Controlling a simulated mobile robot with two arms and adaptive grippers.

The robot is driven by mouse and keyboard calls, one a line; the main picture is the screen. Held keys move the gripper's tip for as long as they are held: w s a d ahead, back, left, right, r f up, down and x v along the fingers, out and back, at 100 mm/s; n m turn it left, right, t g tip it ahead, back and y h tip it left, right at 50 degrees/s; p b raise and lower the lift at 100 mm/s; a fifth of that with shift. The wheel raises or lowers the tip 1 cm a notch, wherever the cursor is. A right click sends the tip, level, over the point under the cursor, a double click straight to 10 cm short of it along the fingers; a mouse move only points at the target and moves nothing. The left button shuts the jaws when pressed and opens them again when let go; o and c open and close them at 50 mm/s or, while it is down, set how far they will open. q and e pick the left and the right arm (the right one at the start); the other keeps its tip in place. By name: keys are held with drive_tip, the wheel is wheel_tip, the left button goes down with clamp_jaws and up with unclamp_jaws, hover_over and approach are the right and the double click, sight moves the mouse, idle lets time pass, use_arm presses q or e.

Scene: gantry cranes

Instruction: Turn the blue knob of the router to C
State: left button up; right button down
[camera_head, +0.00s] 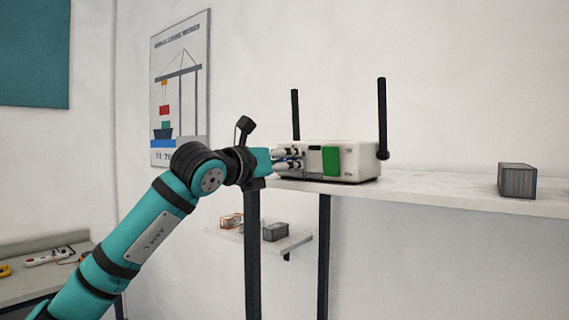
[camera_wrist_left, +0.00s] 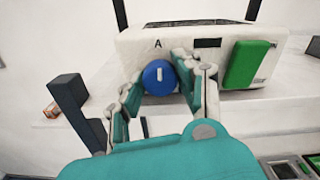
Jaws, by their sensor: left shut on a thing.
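The white router (camera_head: 356,158) stands on the shelf with two black antennas, and it also shows in the left wrist view (camera_wrist_left: 130,45). A green panel (camera_wrist_left: 244,65) is on the right of its front. The blue knob (camera_wrist_left: 159,77) is on the front's left part, with its white mark pointing up, towards the letter A. No other letter of the dial shows; the fingers cover the areas beside the knob. My left gripper (camera_head: 288,159) is at the router's front, with its fingers shut on the knob from both sides. My right gripper is not in view.
The white shelf (camera_head: 440,187) runs to the right, with a grey container (camera_head: 517,180) at its right and clear room between. A lower shelf (camera_head: 296,240) holds small containers. A bench (camera_head: 30,290) with tools is at the left. A crane poster (camera_head: 180,90) hangs behind.

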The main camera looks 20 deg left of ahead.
use_arm(q)
drive_tip(key=shift+m+b, duration=0.95)
drive_tip(key=shift+m, duration=10.75)
drive_tip(key=shift+f, duration=0.1)
drive_tip(key=o, duration=1.2)
drive_tip(key=shift+d, duration=0.1)
drive_tip(key=shift+c, duration=0.2)
